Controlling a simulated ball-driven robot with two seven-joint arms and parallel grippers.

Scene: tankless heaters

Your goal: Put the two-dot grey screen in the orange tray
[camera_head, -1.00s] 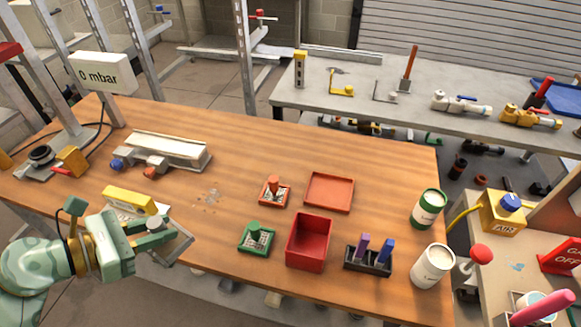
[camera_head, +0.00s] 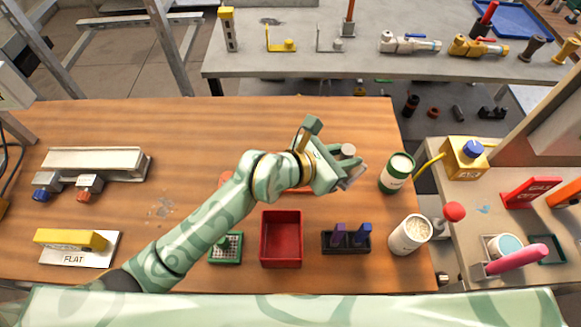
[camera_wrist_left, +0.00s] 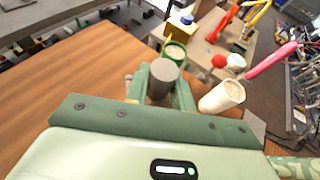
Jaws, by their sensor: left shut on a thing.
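My left gripper (camera_head: 345,166) is shut on the grey screen, held by its grey round knob (camera_head: 348,150). The screen's pale plate (camera_head: 354,178) hangs tilted beneath the fingers, above the table near the green can. Its dots cannot be made out. In the left wrist view the grey knob (camera_wrist_left: 164,75) sits between the green fingers. The orange tray (camera_head: 303,190) is mostly hidden by my left arm and hand; only a strip of it shows, left of and below the gripper. My right gripper is not in view.
The orange screen (camera_head: 226,179) is partly behind my arm. The green can (camera_head: 396,173) and white can (camera_head: 410,234) stand at right.

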